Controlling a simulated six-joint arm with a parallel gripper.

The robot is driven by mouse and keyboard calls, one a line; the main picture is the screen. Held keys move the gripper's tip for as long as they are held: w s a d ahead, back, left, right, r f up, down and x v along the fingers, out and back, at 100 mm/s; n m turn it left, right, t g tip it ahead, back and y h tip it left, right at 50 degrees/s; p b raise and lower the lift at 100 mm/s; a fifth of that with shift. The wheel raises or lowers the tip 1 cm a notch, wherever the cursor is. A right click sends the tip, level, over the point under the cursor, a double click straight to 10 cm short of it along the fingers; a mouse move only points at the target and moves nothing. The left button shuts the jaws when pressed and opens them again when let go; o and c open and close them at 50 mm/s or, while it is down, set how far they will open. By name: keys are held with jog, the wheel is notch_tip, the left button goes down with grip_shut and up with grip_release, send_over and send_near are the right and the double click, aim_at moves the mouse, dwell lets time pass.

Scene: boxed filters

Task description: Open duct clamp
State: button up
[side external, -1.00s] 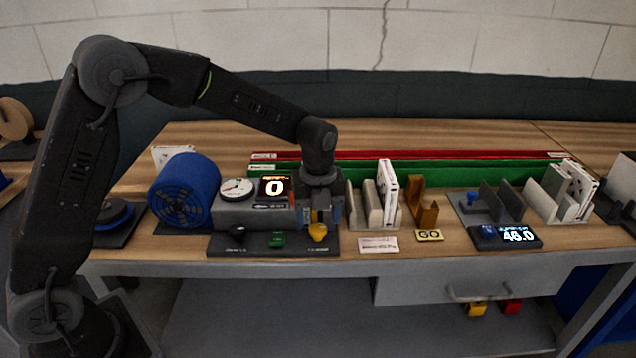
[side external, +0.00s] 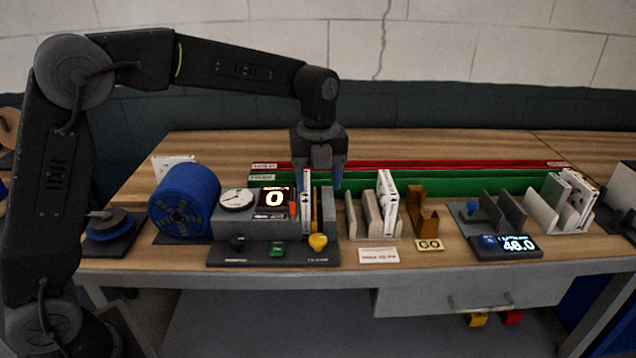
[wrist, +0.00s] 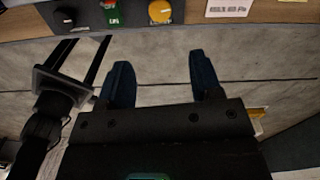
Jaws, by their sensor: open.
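The grey duct unit (side external: 255,230) stands on the bench with a blue round fan housing (side external: 186,200) at its left. Its front panel carries a black knob (side external: 238,243), a green switch (side external: 277,249) and a yellow knob (side external: 318,242); they also show at the top of the wrist view, the yellow knob (wrist: 160,11) clearest. Which part is the clamp I cannot tell for sure. A thin white filter (side external: 306,205) stands upright in the unit's slot. My gripper (side external: 322,180) is open above the slot, its fingers pointing down, apart from the yellow knob.
A dial gauge (side external: 237,199) and a display reading 0 (side external: 275,197) sit on the unit. At the right are a filter rack (side external: 368,218), a brown holder (side external: 421,215), a GO plate (side external: 429,245) and a scale reading 48.0 (side external: 518,244). Green and red rails run behind.

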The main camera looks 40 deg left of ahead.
aim_at(318, 238)
jog(key=shift+m, duration=0.5)
jog(key=shift+c, duration=0.7)
notch_tip(318, 238, down, 14)
jog(key=m, duration=0.3)
jog(key=shift+r, duration=0.1)
jog(key=c, duration=0.6)
jog(key=shift+n, duration=2.1)
jog(key=shift+c, duration=0.2)
jog(key=o, duration=0.6)
